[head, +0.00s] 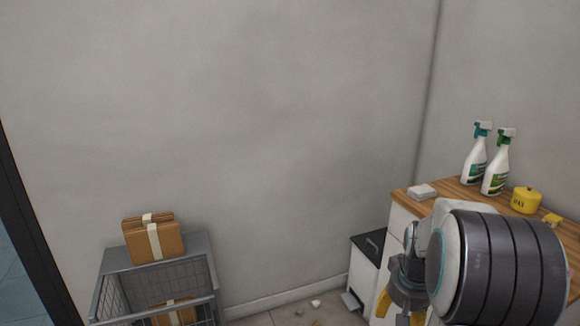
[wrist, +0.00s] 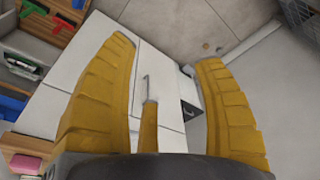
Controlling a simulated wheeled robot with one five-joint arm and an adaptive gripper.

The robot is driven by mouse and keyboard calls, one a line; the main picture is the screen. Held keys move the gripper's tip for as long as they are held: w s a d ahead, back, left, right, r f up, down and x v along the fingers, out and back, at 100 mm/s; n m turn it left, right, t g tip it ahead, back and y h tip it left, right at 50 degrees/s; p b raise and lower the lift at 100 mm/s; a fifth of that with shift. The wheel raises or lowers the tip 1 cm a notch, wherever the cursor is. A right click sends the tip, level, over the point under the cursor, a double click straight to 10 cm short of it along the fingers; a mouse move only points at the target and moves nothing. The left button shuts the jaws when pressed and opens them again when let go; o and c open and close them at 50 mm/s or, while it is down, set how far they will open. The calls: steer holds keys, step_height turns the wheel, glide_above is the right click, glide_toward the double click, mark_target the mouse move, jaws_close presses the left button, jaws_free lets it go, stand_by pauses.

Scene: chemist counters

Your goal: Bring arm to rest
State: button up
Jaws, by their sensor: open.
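My gripper (wrist: 165,75) fills the lower wrist view, with its yellow fingers spread wide apart and nothing between them. Behind the fingers lie the white front of a cabinet and its handle. In the head view my arm stands at the lower right, in front of the wooden-topped counter (head: 405,191). The yellow fingers of my gripper (head: 400,308) show only in part at the bottom edge there, below the arm. The arm hides much of the counter's front.
A wire basket cart (head: 156,285) with parcels (head: 140,240) stands at left. Small debris (head: 315,304) lies on the floor between.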

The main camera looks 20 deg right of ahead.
steer(key=s+a+r+n+p, duration=0.3)
steer(key=s+a+r+p, duration=0.2)
steer(key=a+r, duration=0.3)
steer(key=s+a+r+n+t+y+p, duration=0.1)
steer(key=s+a+r+n+p, duration=0.2)
steer(key=s+a+r, duration=0.4)
steer(key=a+r+p, duration=0.1)
steer(key=a+r, duration=0.1)
steer(key=a, duration=0.3)
steer(key=shift+s+a+r+t+p, duration=0.25)
steer(key=shift+s+a+t+p, duration=0.05)
steer(key=shift+a+p, duration=0.05)
